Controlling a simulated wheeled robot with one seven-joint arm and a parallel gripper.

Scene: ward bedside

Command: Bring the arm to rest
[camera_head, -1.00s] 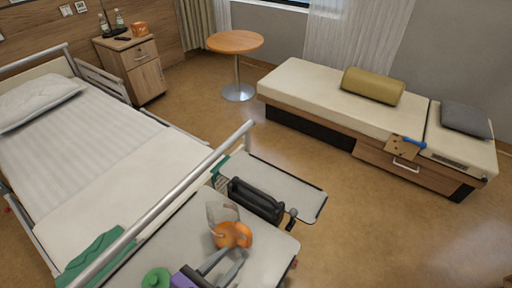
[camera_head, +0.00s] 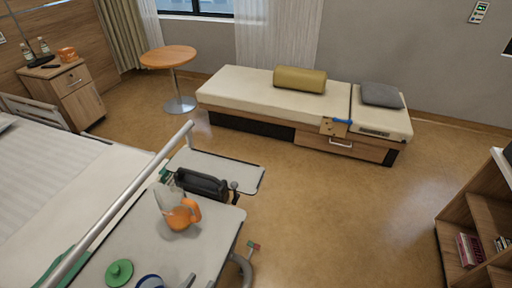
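My gripper (camera_head: 198,283) shows only as grey fingertips at the bottom edge of the head view. The tips look apart, with nothing visible between them. The rest of my gripper and arm is out of frame. A clear jug with an orange handle (camera_head: 180,215) stands on the overbed table (camera_head: 213,226), beyond the fingertips and apart from them.
A black caddy (camera_head: 202,184) sits behind the jug. A bed rail (camera_head: 130,200) runs along the left. A shelf (camera_head: 470,225) stands right; the floor between is clear.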

